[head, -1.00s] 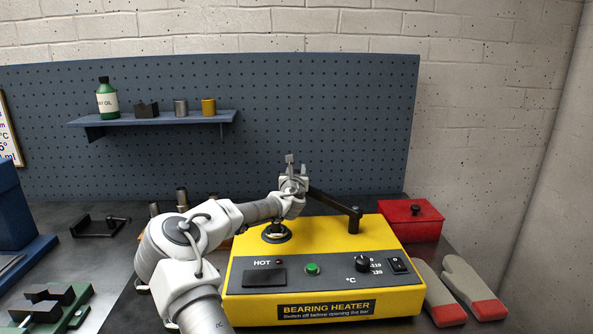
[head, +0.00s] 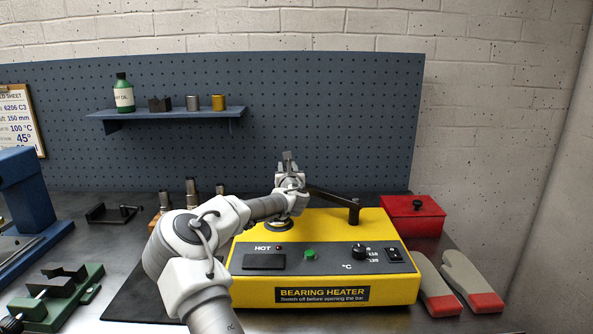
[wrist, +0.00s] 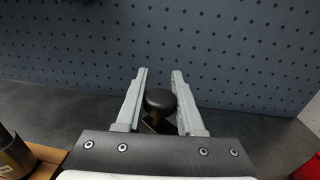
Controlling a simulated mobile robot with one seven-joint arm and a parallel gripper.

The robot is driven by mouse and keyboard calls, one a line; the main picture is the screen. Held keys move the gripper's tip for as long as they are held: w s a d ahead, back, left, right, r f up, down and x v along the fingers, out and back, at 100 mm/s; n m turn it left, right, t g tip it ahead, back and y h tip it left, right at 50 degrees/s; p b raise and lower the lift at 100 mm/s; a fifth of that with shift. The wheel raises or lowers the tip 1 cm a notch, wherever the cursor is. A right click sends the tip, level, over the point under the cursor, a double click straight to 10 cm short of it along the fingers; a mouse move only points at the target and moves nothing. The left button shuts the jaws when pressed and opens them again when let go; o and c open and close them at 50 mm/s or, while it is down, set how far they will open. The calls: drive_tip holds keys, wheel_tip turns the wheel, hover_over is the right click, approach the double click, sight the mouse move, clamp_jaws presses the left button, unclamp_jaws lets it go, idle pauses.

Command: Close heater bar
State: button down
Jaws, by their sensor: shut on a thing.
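The yellow bearing heater (head: 400,287) stands on the bench in the head view. Its dark bar (head: 330,197) runs from a pivot post (head: 354,211) at the heater's back right, leftward and back to my gripper. My gripper (head: 289,158) is above the heater's rear edge, shut on the bar's black knob (wrist: 160,100). In the wrist view the knob sits between the two grey fingers (wrist: 156,98). A dark round post (head: 279,224) on the heater top is partly hidden by my arm. The bar's free end is hidden behind my gripper.
A red box (head: 412,205) and grey-red gloves (head: 460,280) are right of the heater. A blue pegboard (head: 330,110) with a shelf (head: 165,115) rises behind. Dark-topped parts in a wooden block (head: 165,203) stand behind my arm. A green vise (head: 60,295) is at left.

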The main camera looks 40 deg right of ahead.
drive_tip(key=s+a+n+t+y+b, duration=0.1)
drive_tip(key=s+a+n+y+b, duration=0.1)
drive_tip(key=a+y, duration=0.1)
drive_tip(key=s+a+n+t+y+b, duration=0.1)
drive_tip(key=s+a+n+y+b, duration=0.1)
drive_tip(key=a, duration=0.4)
drive_tip(key=s+a+n+t+y+b, duration=0.1)
drive_tip(key=s+a+n+y+b, duration=0.1)
drive_tip(key=a+n+y+b, duration=0.1)
drive_tip(key=shift+s+a+f+y+b, duration=0.15)
drive_tip(key=shift+a+y+b, duration=0.4)
drive_tip(key=shift+a+y, duration=0.85)
drive_tip(key=shift+s+a+n+y+b, duration=0.35)
drive_tip(key=shift+s+a+n+y, duration=0.1)
drive_tip(key=shift+s+n+y, duration=0.2)
drive_tip(key=shift+w, duration=0.1)
drive_tip(key=c, duration=0.5)
unclamp_jaws()
drive_tip(key=shift+a, duration=0.1)
drive_tip(key=shift+c, duration=0.2)
drive_tip(key=s, duration=0.6)
drive_tip(key=s+d+p, duration=0.1)
drive_tip(key=s, duration=1)
drive_tip(key=shift+s+d, duration=0.3)
drive_tip(key=shift+d, duration=0.1)
